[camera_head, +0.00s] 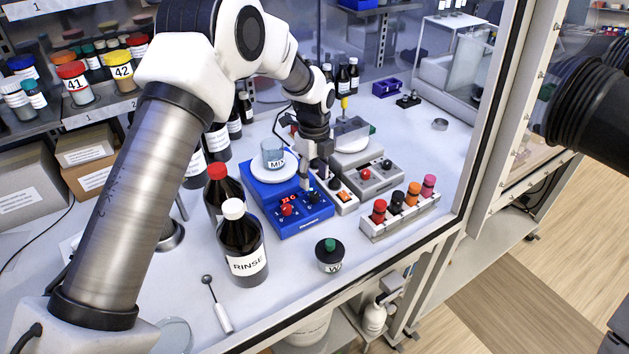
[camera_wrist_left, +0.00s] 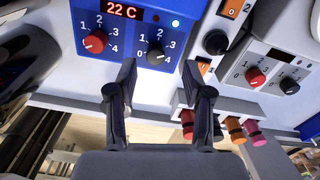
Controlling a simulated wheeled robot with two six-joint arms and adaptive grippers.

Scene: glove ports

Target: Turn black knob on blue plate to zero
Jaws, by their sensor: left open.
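The blue plate (camera_head: 296,222) is a blue hotplate with a white round top, a red knob (camera_head: 286,209) and a black knob (camera_head: 314,197) on its front panel. In the left wrist view the black knob (camera_wrist_left: 155,55) sits among printed numbers, right of the red knob (camera_wrist_left: 95,42) and below a display reading 22 C. Its pointer is too small to read surely. My left gripper (camera_head: 312,178) is over the front panel. In the left wrist view its open fingers (camera_wrist_left: 160,70) are apart with nothing between them, one on each side of the black knob's line. My right gripper is out of view.
A beaker (camera_head: 273,153) labelled MIX stands on the hotplate. A grey device (camera_head: 370,182) with red and black knobs and a rack of coloured-cap vials (camera_head: 400,213) stand to the right. A RINSE bottle (camera_head: 240,245) and a green-capped jar (camera_head: 329,258) stand in front.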

